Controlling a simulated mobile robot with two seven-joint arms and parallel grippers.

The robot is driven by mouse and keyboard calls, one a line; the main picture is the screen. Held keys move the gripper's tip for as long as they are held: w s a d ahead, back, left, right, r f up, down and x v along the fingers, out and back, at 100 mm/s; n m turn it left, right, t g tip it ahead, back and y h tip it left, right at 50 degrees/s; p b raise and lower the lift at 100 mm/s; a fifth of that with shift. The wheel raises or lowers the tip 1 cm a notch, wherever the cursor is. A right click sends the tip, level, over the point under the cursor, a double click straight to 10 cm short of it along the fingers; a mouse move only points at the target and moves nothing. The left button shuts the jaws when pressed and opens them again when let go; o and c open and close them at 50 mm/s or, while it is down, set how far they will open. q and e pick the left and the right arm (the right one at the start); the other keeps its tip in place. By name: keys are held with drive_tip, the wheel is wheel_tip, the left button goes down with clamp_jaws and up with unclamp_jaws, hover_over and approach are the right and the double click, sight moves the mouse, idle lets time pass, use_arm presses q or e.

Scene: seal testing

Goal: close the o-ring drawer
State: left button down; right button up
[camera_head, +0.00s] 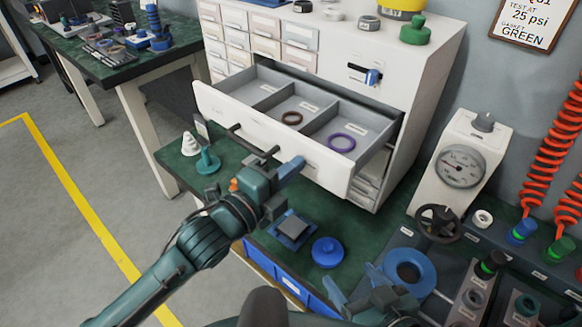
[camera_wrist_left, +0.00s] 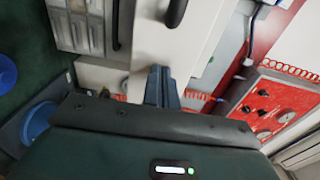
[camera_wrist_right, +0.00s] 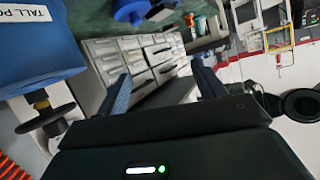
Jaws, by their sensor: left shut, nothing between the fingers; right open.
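The o-ring drawer (camera_head: 225,110) is pulled out of the white cabinet (camera_head: 428,85) in the head view. Its grey divided inside shows a brown ring (camera_head: 292,118) and a purple ring (camera_head: 341,142). A dark bar handle (camera_head: 248,141) is on its white front. My left gripper (camera_head: 291,168) is shut and empty at the drawer front, right of the handle's middle. In the left wrist view its fingertips (camera_wrist_left: 160,84) are close to a white panel; I cannot tell whether they touch. My right gripper (camera_head: 358,286) is open and empty, low over the bench; its fingers (camera_wrist_right: 163,86) are apart in the right wrist view.
A teal knobbed part (camera_head: 207,162) and a white cone (camera_head: 190,144) stand left of the drawer. A blue round part (camera_head: 328,252) and a large blue ring (camera_head: 410,272) are in front. A gauge box (camera_head: 462,160) stands at the right. Green bench surface shows between them.

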use_arm(q)
drive_tip(key=b, duration=0.3)
approach(357, 111)
drive_tip(key=x, duration=0.3)
drive_tip(key=f+x, duration=0.1)
drive_tip(key=shift+w+d+r, duration=0.1)
drive_tip(key=shift+w+d, duration=0.1)
drive_tip(key=shift+d, duration=0.15)
drive_tip(key=shift+w+d, duration=0.45)
drive_tip(key=shift+w, duration=0.05)
drive_tip(key=shift+r, duration=0.25)
use_arm(e)
drive_tip(key=shift+s+d+r+t, duration=0.5)
drive_tip(key=shift+s+r+t, duration=0.05)
drive_tip(key=shift+t, duration=0.05)
use_arm(q)
drive_tip(key=shift+r, duration=0.2)
